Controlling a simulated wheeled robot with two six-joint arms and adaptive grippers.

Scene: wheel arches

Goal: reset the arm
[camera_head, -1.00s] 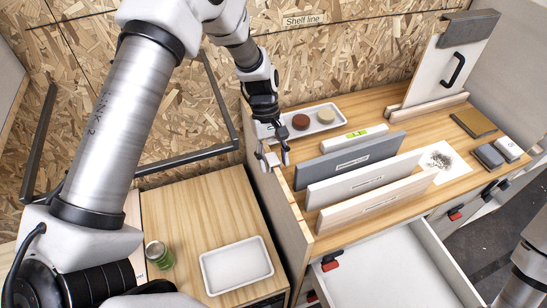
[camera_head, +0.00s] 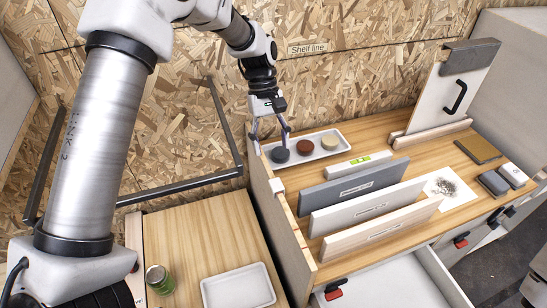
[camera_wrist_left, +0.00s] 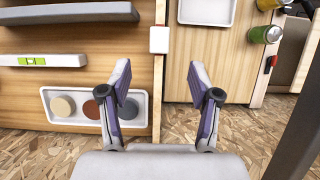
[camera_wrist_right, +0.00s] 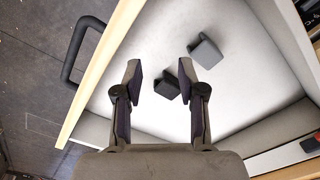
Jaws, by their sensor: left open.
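My left gripper (camera_head: 271,136) is open and empty, its fingers pointing down over the left end of a white tray (camera_head: 338,147) on the workbench. In the left wrist view the open left gripper (camera_wrist_left: 158,78) has nothing between its fingers. The tray holds a dark disc (camera_head: 279,155), a brown disc (camera_head: 306,147) and a beige disc (camera_head: 330,142). My right gripper (camera_wrist_right: 159,70) shows only in its wrist view. It is open above a white drawer (camera_wrist_right: 150,115) that holds two dark grey blocks (camera_wrist_right: 207,52), with nothing visible gripped.
Three upright boards (camera_head: 350,188) stand on the bench beside a level (camera_head: 358,164). A dark metal frame (camera_head: 180,187) leans at the wall on the left. A green can (camera_head: 159,280) and another white tray (camera_head: 238,288) are on the lower cabinet. The drawer below the bench is open.

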